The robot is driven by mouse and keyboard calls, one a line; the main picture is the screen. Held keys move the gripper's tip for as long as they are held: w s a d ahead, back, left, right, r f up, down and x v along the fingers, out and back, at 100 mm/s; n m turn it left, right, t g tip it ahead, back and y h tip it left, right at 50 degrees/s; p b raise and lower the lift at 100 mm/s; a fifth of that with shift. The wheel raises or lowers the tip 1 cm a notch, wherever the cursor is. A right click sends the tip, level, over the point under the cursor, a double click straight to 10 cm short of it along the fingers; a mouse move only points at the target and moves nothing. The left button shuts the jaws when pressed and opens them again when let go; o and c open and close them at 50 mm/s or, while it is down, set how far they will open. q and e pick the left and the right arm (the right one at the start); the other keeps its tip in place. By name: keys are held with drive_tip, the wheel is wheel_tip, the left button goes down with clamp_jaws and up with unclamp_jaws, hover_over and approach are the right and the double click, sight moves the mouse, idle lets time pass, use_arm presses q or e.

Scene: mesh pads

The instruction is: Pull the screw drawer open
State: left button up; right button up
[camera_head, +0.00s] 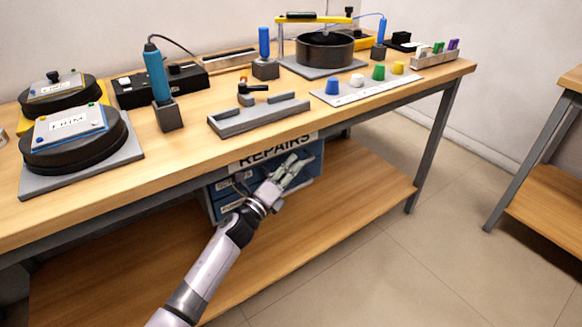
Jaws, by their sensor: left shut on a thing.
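A blue drawer cabinet (212,197) stands on the lower shelf under the bench, partly hidden by the bench top and my arm. Labelled drawer fronts show on its left side, but the labels are too small to read. My left gripper (291,168) is at the right part of the cabinet front, shut on what appears to be a drawer's handle. The fingers hide the handle and that drawer's label, so I cannot tell how far the drawer is out. My right gripper is not in view.
A "REPAIRS" sign (276,150) hangs at the bench top's front edge (180,170), just above my gripper. The lower shelf (350,190) is bare right of the cabinet. Tools and fixtures crowd the bench top. Another table (545,180) stands at right, with open floor between.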

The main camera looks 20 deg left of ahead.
use_arm(q)
clamp_jaws()
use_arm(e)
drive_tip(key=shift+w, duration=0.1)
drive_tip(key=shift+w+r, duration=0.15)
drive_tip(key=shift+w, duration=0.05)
